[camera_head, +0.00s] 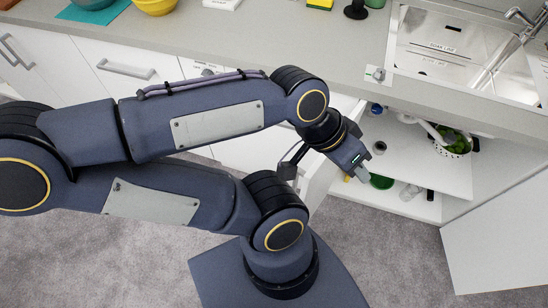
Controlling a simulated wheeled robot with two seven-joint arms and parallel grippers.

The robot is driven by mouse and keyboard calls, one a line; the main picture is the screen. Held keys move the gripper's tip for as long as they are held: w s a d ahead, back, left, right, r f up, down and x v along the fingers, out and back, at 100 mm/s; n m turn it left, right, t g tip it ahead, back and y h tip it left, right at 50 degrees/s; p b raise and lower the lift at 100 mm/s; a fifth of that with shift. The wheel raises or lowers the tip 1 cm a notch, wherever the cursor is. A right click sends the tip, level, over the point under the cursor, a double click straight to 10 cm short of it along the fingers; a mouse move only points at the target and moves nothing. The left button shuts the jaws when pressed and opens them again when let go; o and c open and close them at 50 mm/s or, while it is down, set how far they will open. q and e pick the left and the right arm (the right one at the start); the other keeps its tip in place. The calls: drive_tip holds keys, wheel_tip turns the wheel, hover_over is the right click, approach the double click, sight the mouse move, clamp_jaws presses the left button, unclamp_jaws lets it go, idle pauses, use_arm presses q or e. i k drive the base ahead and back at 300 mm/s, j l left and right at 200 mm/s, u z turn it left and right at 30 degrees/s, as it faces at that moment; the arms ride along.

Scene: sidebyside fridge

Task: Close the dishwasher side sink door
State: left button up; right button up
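The sink cabinet under the counter stands open. Its left door (321,183) is a white panel seen nearly edge-on, swung out into the room and partly hidden behind my arm. My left gripper (360,173) is at this door's right side, by the cabinet opening, pointing down and right. Whether it touches the door cannot be told. Its fingers are small and partly hidden, so their opening is unclear. My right gripper is not in view.
The right sink door (498,238) also stands open. Inside the cabinet are a white shelf (425,172), a colander with greens (452,143) and several small items. The sink (450,55) is above. Grey carpet (385,255) is clear in front.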

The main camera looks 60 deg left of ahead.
sight(317, 182)
drive_tip(key=k+j, duration=0.1)
drive_tip(key=j, duration=0.25)
drive_tip(key=k+j, duration=0.15)
drive_tip(key=j, duration=0.2)
drive_tip(key=k+j, duration=0.1)
drive_tip(key=j, duration=0.25)
drive_tip(key=k+j, duration=0.15)
drive_tip(key=j, duration=0.2)
drive_tip(key=k+j, duration=0.1)
drive_tip(key=j, duration=0.25)
drive_tip(key=u, duration=0.25)
drive_tip(key=i+j, duration=0.05)
